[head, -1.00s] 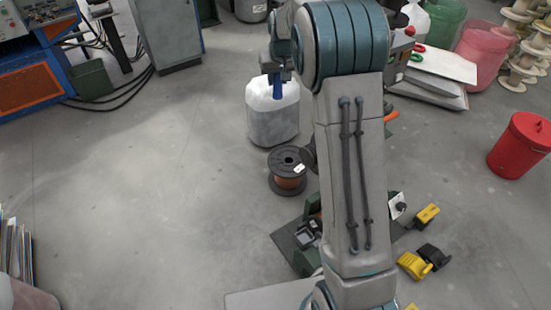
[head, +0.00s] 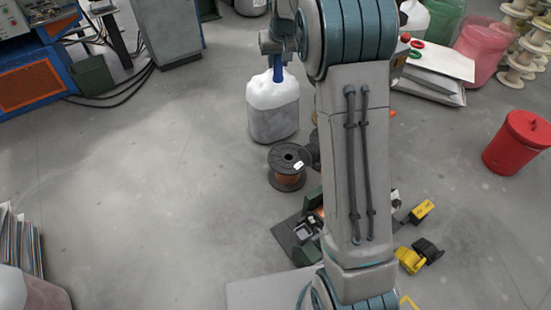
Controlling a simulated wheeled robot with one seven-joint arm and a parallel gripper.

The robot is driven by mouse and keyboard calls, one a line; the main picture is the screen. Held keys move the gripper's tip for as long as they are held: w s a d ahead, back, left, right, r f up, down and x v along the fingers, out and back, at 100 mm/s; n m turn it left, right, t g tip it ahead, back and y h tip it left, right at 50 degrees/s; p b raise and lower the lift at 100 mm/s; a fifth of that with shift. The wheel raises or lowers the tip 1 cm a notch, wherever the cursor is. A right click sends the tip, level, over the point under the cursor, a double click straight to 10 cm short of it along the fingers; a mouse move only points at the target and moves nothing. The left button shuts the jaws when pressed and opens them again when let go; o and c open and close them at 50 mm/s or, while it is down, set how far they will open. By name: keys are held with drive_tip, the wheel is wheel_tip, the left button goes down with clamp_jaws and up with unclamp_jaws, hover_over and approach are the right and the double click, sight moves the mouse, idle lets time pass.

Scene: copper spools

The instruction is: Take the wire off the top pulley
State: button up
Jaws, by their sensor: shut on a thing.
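The end of my arm with my gripper (head: 277,58) shows small at the top middle, left of my big arm links. The fingertips are too small to make out. No top pulley and no wire on one can be made out; my arm hides part of the middle. A dark spool of copper wire (head: 289,166) stands on the floor below the jug.
The white jug (head: 273,115) stands on the floor behind the spool. A green-based machine (head: 303,232) is partly behind my arm. A yellow-and-black pedal (head: 411,260) lies right of it. A red bin (head: 519,142) stands at the right.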

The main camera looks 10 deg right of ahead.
idle(0.3)
drive_tip(key=shift+s+d+f+b, duration=0.1)
drive_tip(key=shift+s+d+b, duration=0.1)
drive_tip(key=shift+s+b, duration=0.35)
drive_tip(key=s+d+b, duration=0.4)
drive_tip(key=s+b, duration=0.1)
drive_tip(key=s, duration=0.5)
drive_tip(key=shift+d, duration=0.1)
drive_tip(key=s+d+f+b, duration=0.1)
drive_tip(key=s+f+b, duration=0.3)
drive_tip(key=f+b, duration=0.2)
drive_tip(key=shift+s+d+b, duration=0.3)
drive_tip(key=shift+d+b, duration=0.1)
drive_tip(key=shift+f, duration=0.25)
idle(0.7)
